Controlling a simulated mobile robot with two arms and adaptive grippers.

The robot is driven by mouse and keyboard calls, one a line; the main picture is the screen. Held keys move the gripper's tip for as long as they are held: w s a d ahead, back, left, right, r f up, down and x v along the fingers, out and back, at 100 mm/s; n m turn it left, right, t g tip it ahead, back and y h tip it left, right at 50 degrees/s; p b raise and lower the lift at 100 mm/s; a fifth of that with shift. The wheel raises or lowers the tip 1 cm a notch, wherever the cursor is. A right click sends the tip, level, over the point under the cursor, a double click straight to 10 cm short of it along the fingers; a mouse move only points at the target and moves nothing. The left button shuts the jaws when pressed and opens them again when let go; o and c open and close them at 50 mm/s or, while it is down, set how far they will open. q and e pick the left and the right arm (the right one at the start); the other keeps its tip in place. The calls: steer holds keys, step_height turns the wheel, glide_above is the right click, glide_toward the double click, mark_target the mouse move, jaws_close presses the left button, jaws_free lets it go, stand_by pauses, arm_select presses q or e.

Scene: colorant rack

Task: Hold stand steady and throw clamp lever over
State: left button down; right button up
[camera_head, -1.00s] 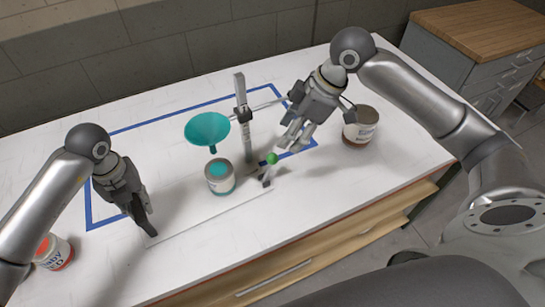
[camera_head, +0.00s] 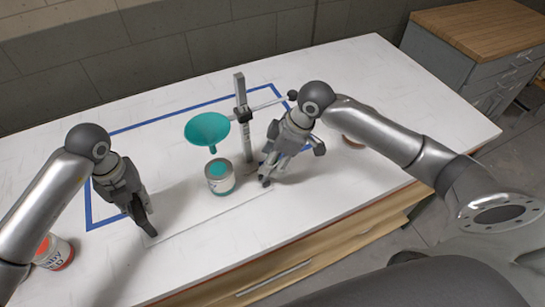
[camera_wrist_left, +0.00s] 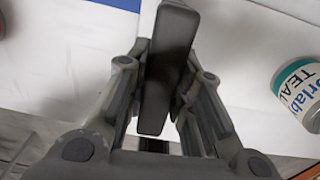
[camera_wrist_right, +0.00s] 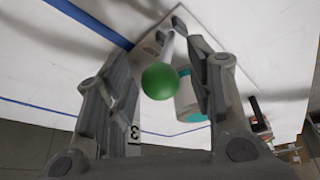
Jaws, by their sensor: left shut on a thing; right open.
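The stand has an upright grey post (camera_head: 241,105) and a white base plate (camera_head: 205,213) on the table. Its side arm carries a teal funnel (camera_head: 207,128) above an open teal can (camera_head: 219,180). My left gripper (camera_head: 146,225) is shut on a dark grey upright block (camera_wrist_left: 167,70) at the plate's left end.
A red-labelled can (camera_head: 54,252) stands at the left, by my left arm. A brown can (camera_head: 353,142) is mostly hidden behind my right arm. Blue tape (camera_head: 150,121) outlines the work area.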

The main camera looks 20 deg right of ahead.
jaws_close()
steer(key=shift+d, duration=0.1)
steer(key=shift+d+f+y, duration=0.3)
steer(key=shift+d+y, duration=0.1)
steer(key=shift+y, duration=0.2)
steer(key=shift+d+f+y, duration=0.3)
steer(key=shift+d+y, duration=0.3)
steer(key=shift+y, duration=0.4)
jaws_free()
